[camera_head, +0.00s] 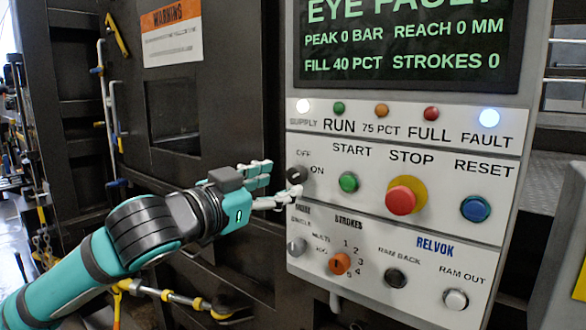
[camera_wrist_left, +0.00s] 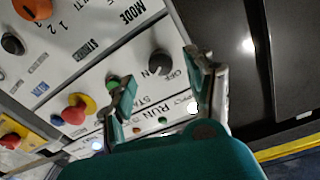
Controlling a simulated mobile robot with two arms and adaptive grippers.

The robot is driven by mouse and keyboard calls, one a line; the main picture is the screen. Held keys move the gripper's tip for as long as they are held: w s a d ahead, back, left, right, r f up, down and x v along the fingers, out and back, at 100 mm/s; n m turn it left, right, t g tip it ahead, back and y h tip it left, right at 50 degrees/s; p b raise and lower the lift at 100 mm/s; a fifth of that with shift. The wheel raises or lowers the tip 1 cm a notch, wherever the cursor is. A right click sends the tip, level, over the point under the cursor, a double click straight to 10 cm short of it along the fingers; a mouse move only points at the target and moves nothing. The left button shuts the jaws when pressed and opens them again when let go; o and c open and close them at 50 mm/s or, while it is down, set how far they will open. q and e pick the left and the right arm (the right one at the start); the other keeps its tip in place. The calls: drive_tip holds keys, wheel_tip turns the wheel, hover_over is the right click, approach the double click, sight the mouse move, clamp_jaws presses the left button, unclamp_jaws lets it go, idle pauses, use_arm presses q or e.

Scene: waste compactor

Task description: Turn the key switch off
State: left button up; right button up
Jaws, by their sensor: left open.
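The key switch is a round black knob (camera_head: 297,174) beside the OFF and ON labels at the left edge of the white control panel. It also shows in the left wrist view as a dark knob (camera_wrist_left: 160,64), with a pale mark on its face; I cannot tell its setting for sure. My left gripper (camera_head: 283,182) is at the panel's left edge, fingers pointing at the switch. In the left wrist view my open left gripper (camera_wrist_left: 159,70) has one finger on each side of the knob. Contact cannot be told. My right gripper is not in view.
The green START button (camera_head: 348,182), red STOP button (camera_head: 401,199) and blue RESET button (camera_head: 475,208) lie to the right. Below are the grey mode knob (camera_head: 297,246) and orange strokes knob (camera_head: 340,263). The supply lamp (camera_head: 303,106) and fault lamp (camera_head: 488,118) are lit.

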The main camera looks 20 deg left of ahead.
sight(293, 177)
use_arm(q)
drive_tip(key=x, duration=0.4)
drive_tip(key=shift+r+p, duration=0.1)
drive_tip(key=shift+p, duration=0.3)
drive_tip(key=shift+w+d, duration=0.15)
drive_tip(key=shift+w, duration=0.35)
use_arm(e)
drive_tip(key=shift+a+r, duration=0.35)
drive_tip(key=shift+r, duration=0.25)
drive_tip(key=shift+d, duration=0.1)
use_arm(q)
drive_tip(key=shift+c, duration=0.9)
clamp_jaws()
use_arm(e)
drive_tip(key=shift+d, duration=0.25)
